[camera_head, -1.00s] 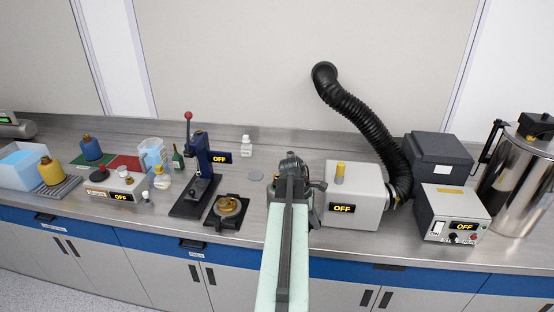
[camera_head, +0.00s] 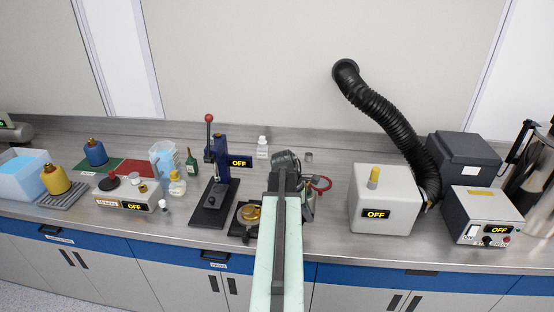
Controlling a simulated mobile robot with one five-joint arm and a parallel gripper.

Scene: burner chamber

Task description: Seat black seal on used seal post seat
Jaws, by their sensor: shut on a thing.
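My gripper (camera_head: 286,161) is at the far end of my arm, low over the middle of the bench. Its fingers are hidden behind the dark wrist. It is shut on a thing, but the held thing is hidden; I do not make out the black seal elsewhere. A round brass part (camera_head: 246,214) sits on a black base, left of my arm and partly covered by it. I cannot tell which thing is the used seal post seat. A reddish ring shape (camera_head: 321,183) shows just right of my gripper.
A blue press (camera_head: 221,160) stands left of my arm, and a white bottle (camera_head: 262,148) behind it. A small grey cup (camera_head: 308,157) is behind my gripper.

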